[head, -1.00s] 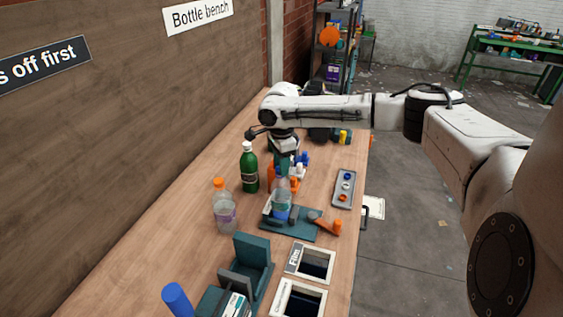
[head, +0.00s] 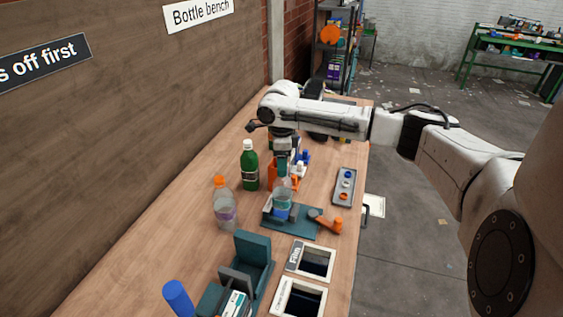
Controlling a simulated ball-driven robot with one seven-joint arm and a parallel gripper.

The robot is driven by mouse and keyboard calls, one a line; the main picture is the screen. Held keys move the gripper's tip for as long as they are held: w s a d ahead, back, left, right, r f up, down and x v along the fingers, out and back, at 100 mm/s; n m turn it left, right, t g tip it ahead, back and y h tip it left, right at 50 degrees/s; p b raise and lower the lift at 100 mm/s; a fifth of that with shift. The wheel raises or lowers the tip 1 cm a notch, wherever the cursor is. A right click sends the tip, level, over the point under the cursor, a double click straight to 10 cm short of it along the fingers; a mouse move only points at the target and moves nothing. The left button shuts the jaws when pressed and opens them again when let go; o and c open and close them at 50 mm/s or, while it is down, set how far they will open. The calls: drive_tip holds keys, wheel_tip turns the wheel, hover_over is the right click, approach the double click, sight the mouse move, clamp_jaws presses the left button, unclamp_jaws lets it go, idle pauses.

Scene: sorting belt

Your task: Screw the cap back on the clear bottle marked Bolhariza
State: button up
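A clear bottle (head: 282,202) with a blue lower part stands upright in a dark teal clamp fixture (head: 300,229) on the bench. Its name is too small to read. My gripper (head: 283,163) points straight down at the bottle's neck, with its teal fingers at or just above the mouth. Whether the fingers are open or shut, and whether a cap is between them, is too small to tell. Another clear bottle (head: 224,208) with an orange cap and purplish label stands to the left. A grey tray (head: 344,187) at the right holds a few small caps.
A green bottle (head: 250,168) with a white cap stands behind left. An orange-handled clamp lever (head: 329,224) sticks out right of the fixture. Two square bench openings (head: 317,262) and a teal stand (head: 250,268) are nearer. Bare bench lies at the left front.

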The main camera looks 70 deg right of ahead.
wheel_tip(320, 180, up, 11)
drive_tip(key=b, duration=0.2)
idle(0.6)
drive_tip(key=shift+s+f, duration=0.1)
drive_tip(key=shift+f, duration=0.1)
